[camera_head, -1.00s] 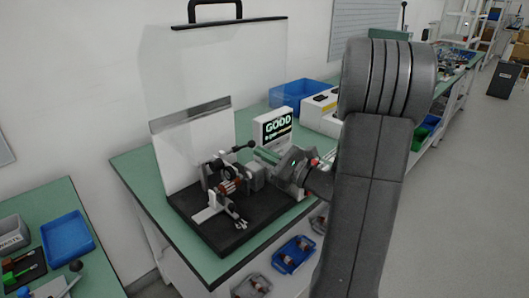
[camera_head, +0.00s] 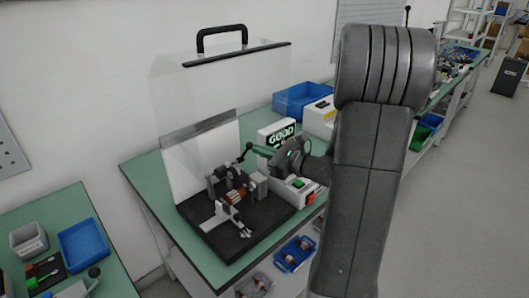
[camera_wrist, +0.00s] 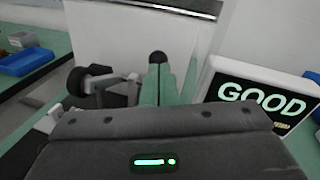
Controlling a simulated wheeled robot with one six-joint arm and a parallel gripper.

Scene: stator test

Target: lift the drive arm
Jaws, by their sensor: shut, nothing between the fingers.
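The fingers also show from behind in the wrist view (camera_wrist: 157,85). I cannot tell whether they touch the knob or lever. The stator (camera_head: 235,197), with copper windings, sits in the fixture on a black base plate (camera_head: 233,246).
A display (camera_head: 277,136) reading GOOD stands behind my gripper. A control box with green and red buttons (camera_head: 299,184) is below it. A clear cover with a black handle (camera_head: 222,33) stands raised over the fixture. A blue bin (camera_head: 300,99) is behind.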

